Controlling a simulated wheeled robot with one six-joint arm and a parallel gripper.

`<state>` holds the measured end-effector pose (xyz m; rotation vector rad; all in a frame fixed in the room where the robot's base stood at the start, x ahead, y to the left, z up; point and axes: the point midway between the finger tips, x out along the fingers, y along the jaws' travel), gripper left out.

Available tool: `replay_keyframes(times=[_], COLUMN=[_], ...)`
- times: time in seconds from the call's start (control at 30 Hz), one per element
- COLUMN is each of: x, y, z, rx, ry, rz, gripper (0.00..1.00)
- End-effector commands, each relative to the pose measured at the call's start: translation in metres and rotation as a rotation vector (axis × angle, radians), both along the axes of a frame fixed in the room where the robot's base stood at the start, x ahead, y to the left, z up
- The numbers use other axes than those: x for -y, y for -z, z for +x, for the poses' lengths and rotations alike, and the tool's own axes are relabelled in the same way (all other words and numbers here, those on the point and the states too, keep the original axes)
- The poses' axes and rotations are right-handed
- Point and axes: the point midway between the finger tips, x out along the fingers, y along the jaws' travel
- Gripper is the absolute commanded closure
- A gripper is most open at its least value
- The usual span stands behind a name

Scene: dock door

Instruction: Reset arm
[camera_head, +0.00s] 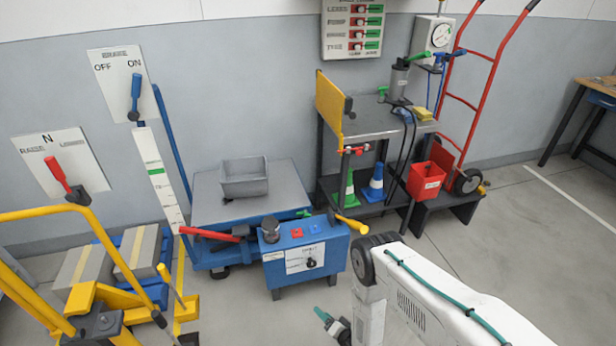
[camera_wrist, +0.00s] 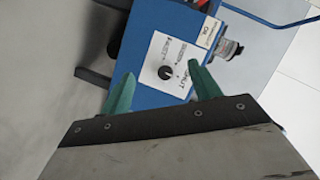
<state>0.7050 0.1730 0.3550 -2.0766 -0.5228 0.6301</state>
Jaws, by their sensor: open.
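My arm is white and reaches in from the lower right in the head view. My gripper (camera_head: 329,319) is low in that view, its green fingers pointing left above the floor. In the wrist view my gripper (camera_wrist: 162,90) shows two green fingers set wide apart with nothing between them. Beyond them is the blue control box (camera_wrist: 142,40) with a white dial plate and black knob. In the head view the blue control box (camera_head: 334,258) stands on the floor, above and left of my gripper. My gripper appears apart from it.
A blue lift table (camera_head: 208,203) with a grey bin (camera_head: 244,179) stands behind the box. A yellow pallet truck (camera_head: 90,300) with boxes is at left. A dark cart (camera_head: 380,124) with cones and a red bucket (camera_head: 427,181) is behind my arm. Floor at right is clear.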

Motion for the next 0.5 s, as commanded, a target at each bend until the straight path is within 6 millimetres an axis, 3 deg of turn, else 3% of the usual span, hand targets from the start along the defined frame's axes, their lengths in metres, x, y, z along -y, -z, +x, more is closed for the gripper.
replay_keyframes(times=[0.17,0.5], x=[0.009,0.031], y=[0.021,0.069], z=[-0.007,-0.050], rx=[-0.063,-0.294], ry=[-0.009,-0.079], rz=[-0.097,-0.382], gripper=[0.38,0.38])
